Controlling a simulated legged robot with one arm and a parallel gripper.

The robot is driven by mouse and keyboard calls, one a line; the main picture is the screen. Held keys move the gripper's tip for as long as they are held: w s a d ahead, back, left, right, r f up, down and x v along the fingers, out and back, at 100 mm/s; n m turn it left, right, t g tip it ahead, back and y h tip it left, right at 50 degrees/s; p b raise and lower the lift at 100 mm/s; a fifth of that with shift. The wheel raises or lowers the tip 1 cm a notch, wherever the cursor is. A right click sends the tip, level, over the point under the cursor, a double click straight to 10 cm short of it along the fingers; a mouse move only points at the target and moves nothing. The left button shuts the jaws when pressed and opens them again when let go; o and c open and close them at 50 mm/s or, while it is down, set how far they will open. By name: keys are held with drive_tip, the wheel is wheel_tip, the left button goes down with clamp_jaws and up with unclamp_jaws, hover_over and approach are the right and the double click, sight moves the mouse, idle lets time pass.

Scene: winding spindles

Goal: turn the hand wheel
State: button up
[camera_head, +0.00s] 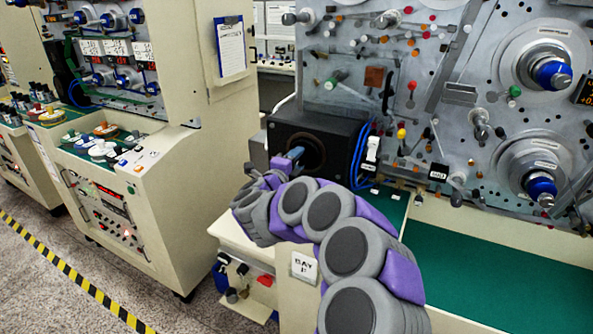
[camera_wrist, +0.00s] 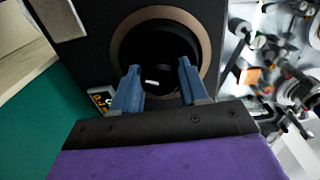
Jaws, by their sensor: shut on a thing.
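A black box (camera_head: 338,127) stands at the left end of the green bench top. Its front has a round opening with a bronze-brown ring (camera_wrist: 119,38). Inside the ring is a dark round part with a small white mark, which I take to be the hand wheel (camera_wrist: 153,82); its shape is lost in shadow. My gripper (camera_head: 297,153) is at the opening. In the wrist view its two blue fingers (camera_wrist: 158,68) stand apart, shut on the dark part between them. The exact contact is too dark to see.
Blue cables (camera_head: 360,150) and a white switch (camera_head: 372,149) are just right of the box. A panel with large spindles (camera_head: 540,68) rises behind the bench. The green bench top (camera_head: 495,275) is clear at right. Another cream machine (camera_head: 175,165) stands at left.

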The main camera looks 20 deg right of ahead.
drive_tip(key=shift+m+b, duration=0.65)
drive_tip(key=shift+m, duration=0.25)
drive_tip(key=o, duration=0.9)
drive_tip(key=shift+w+f, duration=0.1)
drive_tip(key=shift+o, duration=0.8)
drive_tip(key=shift+d, duration=0.15)
drive_tip(key=p+v, duration=0.2)
drive_tip(key=v, duration=1.5)
